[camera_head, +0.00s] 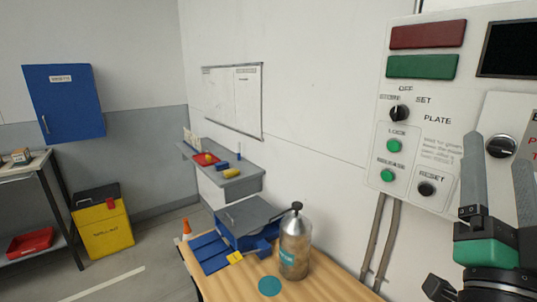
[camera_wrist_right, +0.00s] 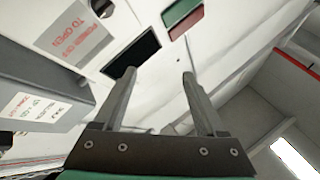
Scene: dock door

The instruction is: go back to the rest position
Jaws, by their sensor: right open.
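My right gripper (camera_head: 500,165) is at the right edge of the head view, in front of the control panel (camera_head: 411,143). Its two fingers stand apart with nothing between them. In the right wrist view the same gripper (camera_wrist_right: 159,76) is open and empty, with the panel's dark screen (camera_wrist_right: 133,55) and the red and green plates behind it. In the head view the fingers overlap the panel's lower right part near a black knob (camera_head: 500,146). I cannot tell how far they are from the panel. My left gripper is not in view.
A wooden table (camera_head: 333,284) holds a metal bottle (camera_head: 295,245), a teal disc (camera_head: 269,286) and a blue case (camera_head: 240,235). A wall shelf (camera_head: 241,181), a yellow bin (camera_head: 102,226) and a blue cabinet (camera_head: 64,103) are farther left. Conduits (camera_head: 380,240) run below the panel.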

